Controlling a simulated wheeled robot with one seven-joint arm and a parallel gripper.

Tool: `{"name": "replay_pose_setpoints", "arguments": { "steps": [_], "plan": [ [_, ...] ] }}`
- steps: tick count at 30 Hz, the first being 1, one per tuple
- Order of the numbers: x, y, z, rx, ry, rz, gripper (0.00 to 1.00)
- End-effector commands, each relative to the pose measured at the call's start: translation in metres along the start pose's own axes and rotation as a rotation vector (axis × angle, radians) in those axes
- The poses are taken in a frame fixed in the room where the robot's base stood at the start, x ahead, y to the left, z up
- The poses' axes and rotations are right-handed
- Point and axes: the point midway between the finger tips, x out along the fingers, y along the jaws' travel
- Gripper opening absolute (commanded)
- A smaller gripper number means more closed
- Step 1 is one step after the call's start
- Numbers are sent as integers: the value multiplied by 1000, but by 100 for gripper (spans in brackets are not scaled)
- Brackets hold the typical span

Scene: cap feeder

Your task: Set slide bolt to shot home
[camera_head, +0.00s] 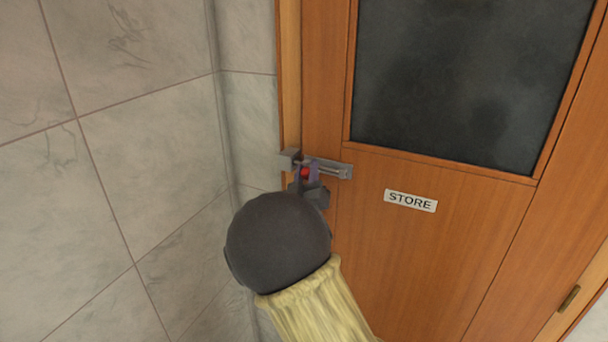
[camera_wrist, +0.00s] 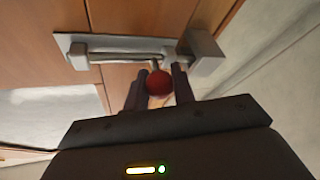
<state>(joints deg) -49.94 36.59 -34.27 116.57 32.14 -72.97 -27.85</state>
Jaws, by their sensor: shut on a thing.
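The slide bolt (camera_head: 335,168) is a grey metal bolt on the left edge of a wooden door, and it also shows in the wrist view (camera_wrist: 75,46). Its red knob (camera_wrist: 158,82) sits between the two fingers of my gripper (camera_wrist: 157,85), which is shut on it. In the head view the red knob (camera_head: 305,173) is partly hidden by my gripper (camera_head: 306,184). The keeper block (camera_wrist: 203,50) is on the frame side, and the rod appears to reach it in the wrist view. How deep the rod sits in the keeper cannot be told.
The wooden door (camera_head: 430,260) has a dark window (camera_head: 460,75) and a STORE sign (camera_head: 410,201). A tiled wall (camera_head: 120,150) stands close on the left. A small metal fitting (camera_head: 569,298) is at the door's right edge.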

Motion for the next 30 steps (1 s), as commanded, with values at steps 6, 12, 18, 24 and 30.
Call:
{"name": "replay_pose_setpoints", "arguments": {
  "steps": [6,12,18,24,30],
  "plan": [
    [0,-3,-3,4,5,-7,47],
    [0,-2,-2,3,4,-5,47],
    [-6,-3,-2,3,4,-5,47],
    [-34,-3,0,4,3,-6,47],
    [-74,-4,0,5,3,-7,47]
  ]
}}
